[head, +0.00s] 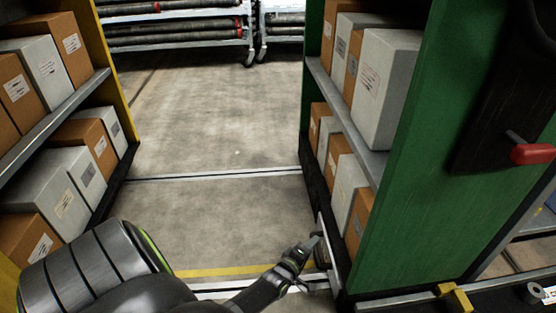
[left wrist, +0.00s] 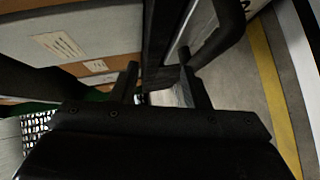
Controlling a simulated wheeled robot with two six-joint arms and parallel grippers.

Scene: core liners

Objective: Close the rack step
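A narrow, light-edged panel that looks like the rack step (head: 330,250) stands near-upright at the foot of the green rack (head: 415,190), on its aisle side. My left gripper (head: 313,241) reaches in low from the left and is right beside this panel. In the left wrist view, the two fingers of the left gripper (left wrist: 160,84) are apart. A dark bar (left wrist: 160,40) and a pale surface show between and beyond them. I cannot tell whether the fingers touch the bar. My right gripper is not in view.
Boxes fill the shelves of the green rack and of the yellow-edged rack (head: 75,95) at left. The aisle floor (head: 215,150) between is clear, with a yellow line (head: 225,271) near me. Carts with dark tubes (head: 180,30) stand behind. A red handle (head: 532,154) is at right.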

